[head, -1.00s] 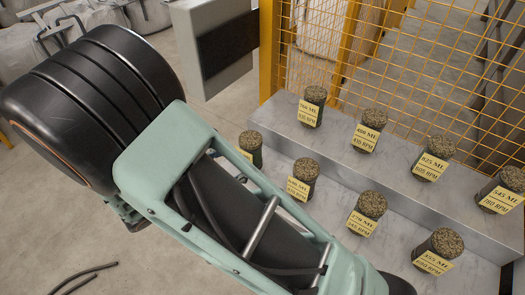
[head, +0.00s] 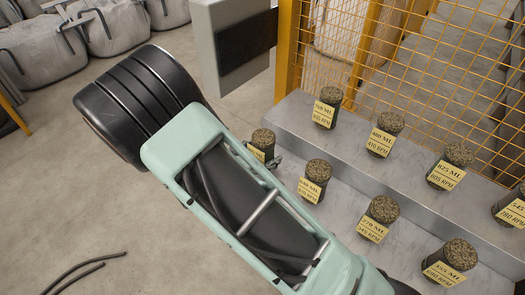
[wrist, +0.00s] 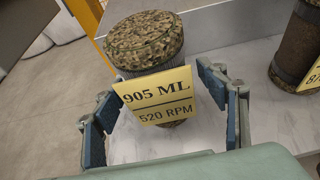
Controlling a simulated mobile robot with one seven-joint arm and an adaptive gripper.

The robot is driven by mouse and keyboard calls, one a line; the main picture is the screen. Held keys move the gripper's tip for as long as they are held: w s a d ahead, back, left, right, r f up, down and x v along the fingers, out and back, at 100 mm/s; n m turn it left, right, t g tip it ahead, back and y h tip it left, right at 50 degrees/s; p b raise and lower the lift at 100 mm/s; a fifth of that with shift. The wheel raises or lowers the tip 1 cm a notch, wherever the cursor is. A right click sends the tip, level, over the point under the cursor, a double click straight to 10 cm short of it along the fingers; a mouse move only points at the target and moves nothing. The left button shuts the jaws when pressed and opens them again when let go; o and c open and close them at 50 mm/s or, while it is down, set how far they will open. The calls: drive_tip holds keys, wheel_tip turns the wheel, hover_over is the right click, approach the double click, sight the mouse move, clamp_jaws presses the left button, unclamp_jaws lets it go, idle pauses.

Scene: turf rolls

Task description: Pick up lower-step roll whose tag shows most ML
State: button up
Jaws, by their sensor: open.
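The leftmost lower-step roll (head: 263,137) is a short dark cylinder with a mottled brown-green top. In the wrist view this roll (wrist: 146,42) stands upright with a yellow tag (wrist: 157,96) reading 905 ML, 520 RPM. My gripper (wrist: 158,104) is open, with one finger on each side of the tag and the roll's lower part. I cannot tell whether either finger touches it. Other lower-step rolls are one with a blurred tag (head: 314,180), one reading about 270 ML (head: 380,218), and one reading 355 ML (head: 451,261).
Upper-step rolls include ones tagged about 400 ML (head: 383,133) and 825 ML (head: 450,165). A yellow mesh fence (head: 430,70) stands behind the grey stone steps (head: 352,165). A grey post (head: 232,45) stands behind my arm. Open floor lies left.

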drive_tip(key=shift+w+d+f, duration=0.1)
drive_tip(key=shift+w, duration=0.1)
drive_tip(key=c, duration=1.6)
drive_tip(key=shift+r, duration=0.2)
